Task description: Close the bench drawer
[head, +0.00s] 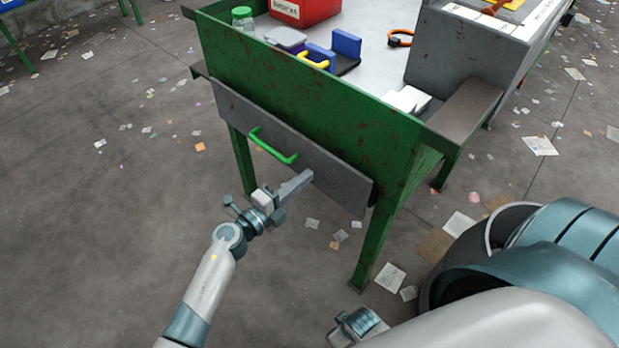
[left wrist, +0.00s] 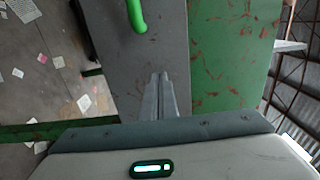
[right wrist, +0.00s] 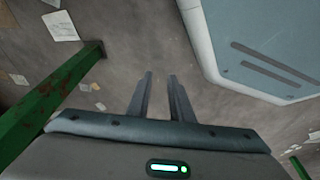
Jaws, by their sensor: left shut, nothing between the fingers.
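The bench drawer has a grey, scuffed front panel (head: 325,172) under the green bench top. Its green bar handle (head: 272,150) is on the left half of that front. The panel stands a little proud of the bench; how far it is out is hard to tell. My left gripper (head: 307,175) is shut and empty, its fingertips in front of the panel, right of and below the handle. The left wrist view shows its fingers (left wrist: 160,78) together before the grey front, with the handle (left wrist: 136,14) above; contact is unclear. My right gripper (right wrist: 160,76) is open and empty, over the floor.
The rusty green bench (head: 300,105) carries a red bin (head: 305,12), a green-capped jar (head: 242,18), blue blocks (head: 346,43) and an orange ring (head: 400,38). A green leg (head: 372,245) stands right of the drawer. Paper scraps litter the floor; the left floor is open.

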